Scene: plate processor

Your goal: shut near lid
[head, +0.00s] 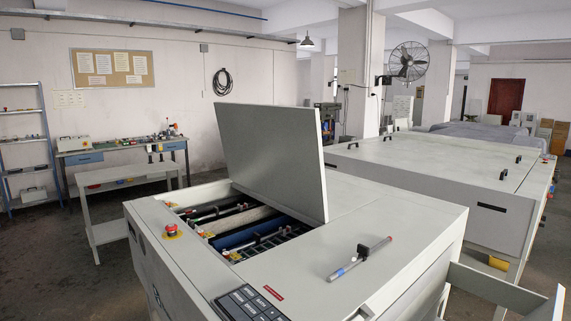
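The near lid (270,155) is a flat pale grey panel in the head view. It stands raised and tilted on top of the near plate processor (395,240). Below and left of it is the open bay (240,222), with dark rollers, a blue roller and metal bars showing. The lid's lower edge meets the machine's top at the right side of the bay. Neither of my grippers is in view.
A red emergency button (171,229) on a yellow base sits left of the bay. A keypad (250,303) is at the near edge. A pen-like object (345,269) lies on the top at right. A second machine (440,170) with closed covers stands behind.

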